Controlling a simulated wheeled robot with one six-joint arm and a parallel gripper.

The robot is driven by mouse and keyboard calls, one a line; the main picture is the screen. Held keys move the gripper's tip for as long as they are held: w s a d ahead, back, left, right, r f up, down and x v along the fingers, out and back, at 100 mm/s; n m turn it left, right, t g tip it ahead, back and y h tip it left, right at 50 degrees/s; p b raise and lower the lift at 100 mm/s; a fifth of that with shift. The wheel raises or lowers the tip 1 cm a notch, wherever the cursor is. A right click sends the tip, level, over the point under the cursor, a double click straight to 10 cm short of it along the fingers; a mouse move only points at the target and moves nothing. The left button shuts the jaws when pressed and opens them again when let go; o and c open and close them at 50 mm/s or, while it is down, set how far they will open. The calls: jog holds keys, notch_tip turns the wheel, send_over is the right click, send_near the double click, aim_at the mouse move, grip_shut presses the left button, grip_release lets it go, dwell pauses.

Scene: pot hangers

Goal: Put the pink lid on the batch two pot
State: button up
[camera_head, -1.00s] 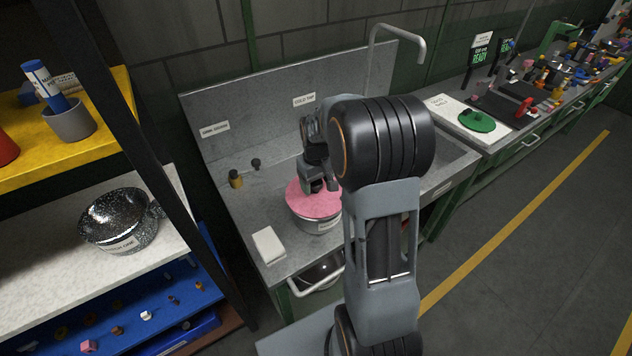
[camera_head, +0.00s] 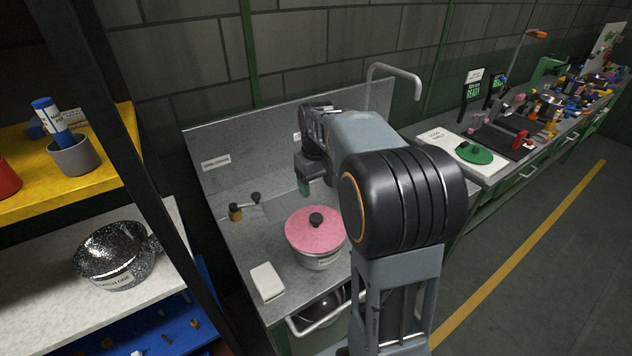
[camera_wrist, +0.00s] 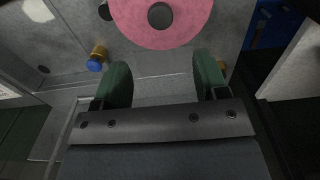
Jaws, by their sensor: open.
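The pink lid (camera_head: 315,231) with its black knob lies on top of a grey pot (camera_head: 320,261) on the sink counter. It looks level and covers the mouth. The label on this pot is too small to read. My gripper (camera_head: 304,186) is above and behind the lid, apart from it. In the wrist view my gripper (camera_wrist: 164,82) has its two green fingers spread with nothing between them, and the pink lid (camera_wrist: 160,38) shows beyond them. A speckled pot (camera_head: 115,252) labelled batch one stands on the shelf at left.
A white block (camera_head: 267,282) lies on the counter in front of the pot. A small tap fitting (camera_head: 237,212) stands at its left. A green lid (camera_head: 474,153) lies on a white board at right. The dark shelf post (camera_head: 140,150) stands between shelf and sink.

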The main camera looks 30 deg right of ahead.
jog(key=s+a+t, duration=0.2)
jog(key=s+a, duration=0.2)
jog(key=s, duration=0.4)
jog(key=s+a+m+t, duration=0.1)
jog(key=s+a+t, duration=0.1)
jog(key=s+a, duration=0.3)
jog(key=shift+s+a+r+t, duration=0.15)
jog(key=shift+s+a+t, duration=0.15)
jog(key=shift+s, duration=1.35)
